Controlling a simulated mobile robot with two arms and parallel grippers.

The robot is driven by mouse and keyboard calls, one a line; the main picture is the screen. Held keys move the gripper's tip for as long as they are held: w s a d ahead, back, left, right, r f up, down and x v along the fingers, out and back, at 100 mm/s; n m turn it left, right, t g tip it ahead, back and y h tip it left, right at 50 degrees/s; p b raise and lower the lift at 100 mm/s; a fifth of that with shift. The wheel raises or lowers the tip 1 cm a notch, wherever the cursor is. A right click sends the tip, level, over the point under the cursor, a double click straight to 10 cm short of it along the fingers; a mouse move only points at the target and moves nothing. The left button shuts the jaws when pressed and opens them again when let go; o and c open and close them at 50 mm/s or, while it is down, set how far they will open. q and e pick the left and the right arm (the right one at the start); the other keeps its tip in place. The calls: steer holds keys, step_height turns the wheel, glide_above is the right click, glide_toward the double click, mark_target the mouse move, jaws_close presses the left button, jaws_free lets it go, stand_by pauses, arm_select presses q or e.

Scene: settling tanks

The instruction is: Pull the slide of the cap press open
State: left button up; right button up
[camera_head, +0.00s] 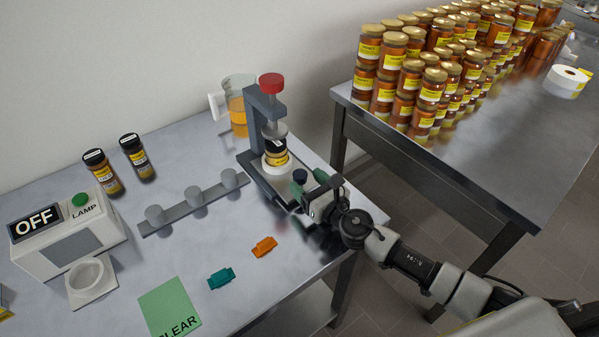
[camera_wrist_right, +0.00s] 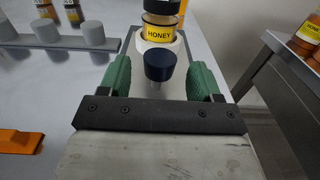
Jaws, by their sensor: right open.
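The cap press (camera_head: 262,115) stands near the right end of the table, with a red knob (camera_head: 271,83) on top. A honey jar (camera_head: 276,153) with a yellow label sits in a white holder (camera_head: 277,168) on its slide; the jar also shows in the right wrist view (camera_wrist_right: 160,30). The slide has a dark blue round knob (camera_wrist_right: 160,66) at its near end. My right gripper (camera_head: 308,180) is at this end of the press. In the right wrist view its green-padded fingers (camera_wrist_right: 160,82) are open, one on each side of the knob, with gaps visible. My left gripper is not in view.
A measuring jug (camera_head: 238,105) stands behind the press. A grey rail with pegs (camera_head: 195,197), two dark-capped jars (camera_head: 133,152), an orange piece (camera_head: 264,247), a teal piece (camera_head: 221,278) and a lamp box (camera_head: 67,235) are on the table. A second table (camera_head: 480,150) holds many jars.

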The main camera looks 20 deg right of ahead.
mark_target(284, 167)
steer(key=shift+x, duration=1.25)
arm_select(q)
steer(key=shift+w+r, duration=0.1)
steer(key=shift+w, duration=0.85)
arm_select(e)
steer(key=shift+w+a, duration=0.1)
steer(key=shift+w, duration=0.3)
